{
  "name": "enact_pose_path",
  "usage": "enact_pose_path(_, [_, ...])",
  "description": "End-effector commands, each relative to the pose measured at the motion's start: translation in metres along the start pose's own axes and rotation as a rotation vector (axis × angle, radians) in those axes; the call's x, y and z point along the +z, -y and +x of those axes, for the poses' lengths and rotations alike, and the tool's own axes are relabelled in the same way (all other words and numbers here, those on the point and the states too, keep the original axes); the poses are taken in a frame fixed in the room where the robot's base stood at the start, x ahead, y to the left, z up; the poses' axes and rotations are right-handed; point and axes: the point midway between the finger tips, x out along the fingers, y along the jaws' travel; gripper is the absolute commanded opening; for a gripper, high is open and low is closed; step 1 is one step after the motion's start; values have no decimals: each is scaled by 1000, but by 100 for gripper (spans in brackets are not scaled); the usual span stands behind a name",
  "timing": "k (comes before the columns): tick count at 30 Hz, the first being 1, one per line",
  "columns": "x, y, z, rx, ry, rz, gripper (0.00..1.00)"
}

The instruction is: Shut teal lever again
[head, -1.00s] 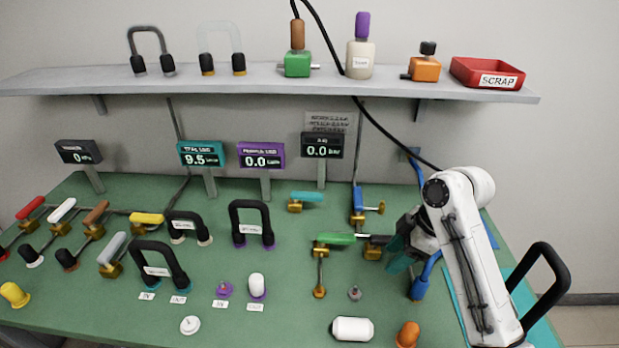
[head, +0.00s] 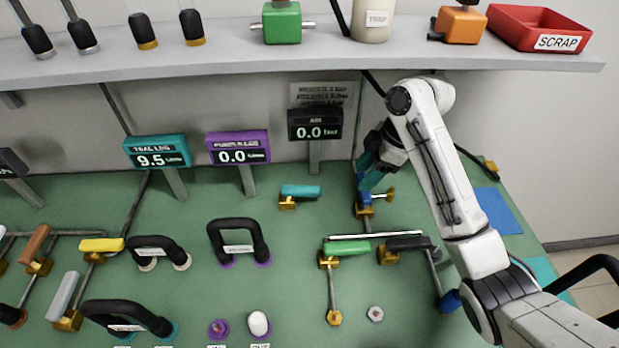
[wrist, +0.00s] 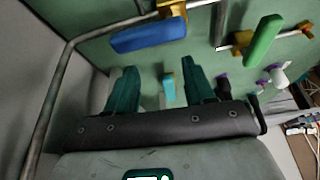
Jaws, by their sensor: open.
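The teal lever (head: 300,191) has a teal handle on a brass valve body and lies about level across the bench, below the air display. A small teal piece with a pale top, likely this lever, shows between my fingers in the wrist view (wrist: 168,86). My gripper (head: 367,180) is open, with teal fingers, to the right of the teal lever and apart from it. It also shows in the wrist view (wrist: 160,80), with nothing held. In the head view it partly covers the blue lever's valve (head: 365,210).
The blue lever (wrist: 148,36) is close beside my fingers. A green lever (head: 347,248) and a black lever (head: 408,243) stand nearer the front. The air display (head: 315,125) stands behind, under the shelf (head: 250,70). The teal display (head: 157,151) reads 9.5.

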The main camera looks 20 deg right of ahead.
Motion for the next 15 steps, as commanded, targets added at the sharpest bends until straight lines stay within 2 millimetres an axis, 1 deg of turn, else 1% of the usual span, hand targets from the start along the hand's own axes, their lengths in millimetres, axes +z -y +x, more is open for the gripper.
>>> enact_pose_path(1, [-10,0,2,-2,1,-3,53])
enact_pose_path(15, [-95,0,37,-1,2,-3,53])
